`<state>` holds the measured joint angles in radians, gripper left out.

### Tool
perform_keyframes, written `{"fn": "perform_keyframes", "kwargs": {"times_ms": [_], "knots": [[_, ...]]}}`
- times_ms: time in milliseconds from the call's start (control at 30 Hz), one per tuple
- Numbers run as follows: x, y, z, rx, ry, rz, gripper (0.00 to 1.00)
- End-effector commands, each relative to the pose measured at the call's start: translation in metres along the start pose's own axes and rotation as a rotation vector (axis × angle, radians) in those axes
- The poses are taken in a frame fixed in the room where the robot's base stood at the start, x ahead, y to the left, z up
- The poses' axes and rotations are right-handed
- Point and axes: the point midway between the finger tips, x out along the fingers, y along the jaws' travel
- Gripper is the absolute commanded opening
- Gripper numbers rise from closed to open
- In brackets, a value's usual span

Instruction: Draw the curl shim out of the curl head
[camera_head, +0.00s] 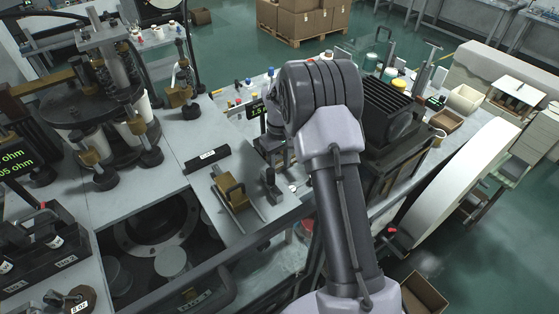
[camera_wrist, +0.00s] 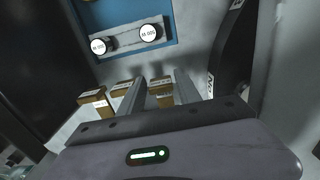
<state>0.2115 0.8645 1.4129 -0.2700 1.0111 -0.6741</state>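In the wrist view, my gripper (camera_wrist: 160,78) has two grey fingers standing apart. A brass-coloured block with a white label (camera_wrist: 161,92) shows between them, and I cannot tell whether either finger touches it. Two more labelled brass blocks, one left (camera_wrist: 94,98) and one nearer the left finger (camera_wrist: 124,86), stand beside it. Their labels are too small to read, so I cannot tell which piece is the curl shim or which part is the curl head. In the head view my arm hides most of the work spot.
A dark curved part (camera_wrist: 230,55) stands close on the right. In the head view a brass fixture (camera_head: 232,192) sits on the bench left of my arm, near an open machine well (camera_head: 150,232).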

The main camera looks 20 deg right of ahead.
Motion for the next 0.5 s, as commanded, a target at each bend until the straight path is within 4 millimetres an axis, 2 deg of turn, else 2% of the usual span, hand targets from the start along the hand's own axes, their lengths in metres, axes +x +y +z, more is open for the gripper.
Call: {"fn": "perform_keyframes", "kwargs": {"times_ms": [167,267,500], "knots": [[-0.019,0.001,-0.001,0.0,0.002,0.002,0.4],[-0.045,0.001,-0.001,0.0,0.005,0.002,0.4],[-0.12,0.001,0.0,0.001,0.004,0.002,0.4]]}}
